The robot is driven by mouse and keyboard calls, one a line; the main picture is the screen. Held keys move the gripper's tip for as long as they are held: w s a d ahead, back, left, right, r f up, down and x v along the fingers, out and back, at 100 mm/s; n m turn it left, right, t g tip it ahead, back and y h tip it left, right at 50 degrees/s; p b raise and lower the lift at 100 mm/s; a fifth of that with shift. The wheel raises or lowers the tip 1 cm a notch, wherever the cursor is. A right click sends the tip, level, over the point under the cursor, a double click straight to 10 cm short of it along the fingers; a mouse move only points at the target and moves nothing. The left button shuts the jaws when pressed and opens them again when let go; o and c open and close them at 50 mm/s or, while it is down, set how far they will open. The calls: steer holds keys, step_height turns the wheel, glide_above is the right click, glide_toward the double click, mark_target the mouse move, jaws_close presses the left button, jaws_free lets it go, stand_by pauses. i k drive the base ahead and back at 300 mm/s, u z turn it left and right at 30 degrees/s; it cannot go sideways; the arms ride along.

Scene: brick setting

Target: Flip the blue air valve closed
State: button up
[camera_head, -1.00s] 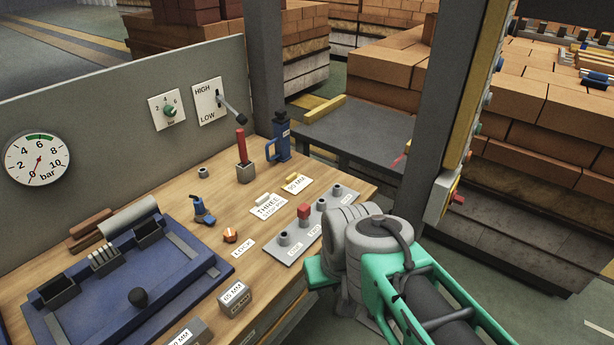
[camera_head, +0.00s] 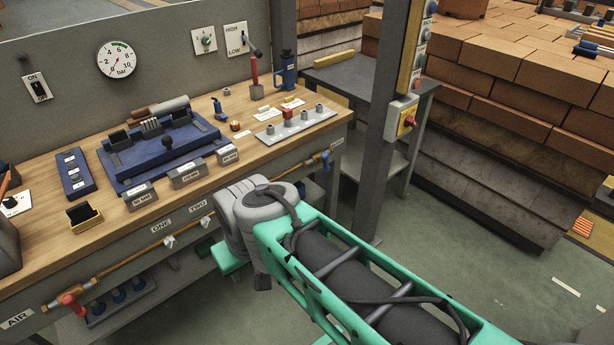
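The blue valve handle (camera_head: 327,161) hangs at the right end of the copper air pipe (camera_head: 130,255), under the bench's front edge. The handle points roughly downward, across the pipe. A small label (camera_head: 337,144) beside it is too small to read. My arm (camera_head: 330,255) reaches in from the lower right, and its grey joint (camera_head: 255,210) is left of and below the blue valve, apart from it. A green part of my arm (camera_head: 230,258) shows beyond that joint. My gripper's fingers are not visible; the arm hides what lies behind it.
A red valve (camera_head: 70,303) sits at the pipe's left end by the AIR label (camera_head: 17,319). Pale valve handles (camera_head: 169,241) hang near labels ONE and TWO.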

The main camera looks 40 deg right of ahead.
mark_target(326, 168)
steer(key=z, duration=0.6)
steer(key=i, duration=1.35)
steer(key=u, duration=0.1)
